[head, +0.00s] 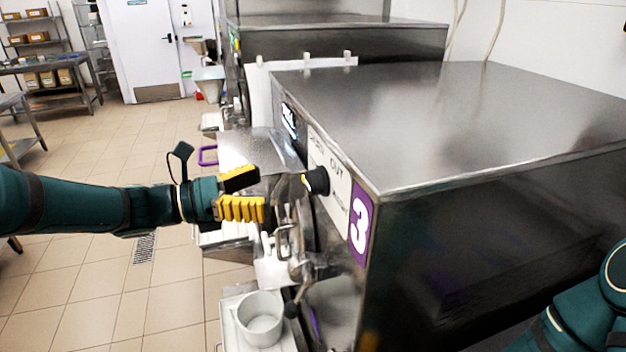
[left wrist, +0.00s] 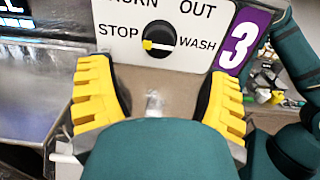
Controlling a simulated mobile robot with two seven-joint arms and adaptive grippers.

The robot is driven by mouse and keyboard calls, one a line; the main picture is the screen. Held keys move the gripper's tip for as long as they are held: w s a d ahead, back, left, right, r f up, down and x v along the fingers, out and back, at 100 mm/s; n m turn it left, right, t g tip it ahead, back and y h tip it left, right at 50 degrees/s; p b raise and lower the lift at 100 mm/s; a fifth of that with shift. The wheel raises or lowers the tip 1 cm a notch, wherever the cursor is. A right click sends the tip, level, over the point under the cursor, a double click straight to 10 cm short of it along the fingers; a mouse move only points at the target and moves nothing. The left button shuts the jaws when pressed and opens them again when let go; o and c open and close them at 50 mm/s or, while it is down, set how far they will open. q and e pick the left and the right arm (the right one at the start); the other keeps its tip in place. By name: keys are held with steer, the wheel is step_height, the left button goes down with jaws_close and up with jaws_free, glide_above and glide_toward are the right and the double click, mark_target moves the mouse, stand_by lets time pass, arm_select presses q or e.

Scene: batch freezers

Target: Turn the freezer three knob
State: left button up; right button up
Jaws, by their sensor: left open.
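The freezer three knob (head: 316,181) is black and round, on a white label panel beside a purple "3" sign (head: 360,222). In the left wrist view the knob (left wrist: 159,39) has a yellow mark pointing left, towards "STOP"; "WASH" is on its right. My left gripper (head: 262,192) has yellow-padded fingers, open and empty, a short way left of the knob in the head view. In the left wrist view its fingers (left wrist: 160,100) are spread on either side, below the knob and apart from it. My right arm shows at the head view's right edge; its gripper is out of frame.
The steel freezer three (head: 450,110) fills the right side, with another freezer (head: 340,45) behind it. Below the panel are a metal spout handle (head: 298,270) and a white container (head: 260,318). Open tiled floor (head: 130,140) lies to the left.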

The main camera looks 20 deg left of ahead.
mark_target(308, 181)
arm_select(q)
steer(key=x, duration=0.9)
steer(key=shift+w+d, duration=0.15)
steer(key=c, duration=1.2)
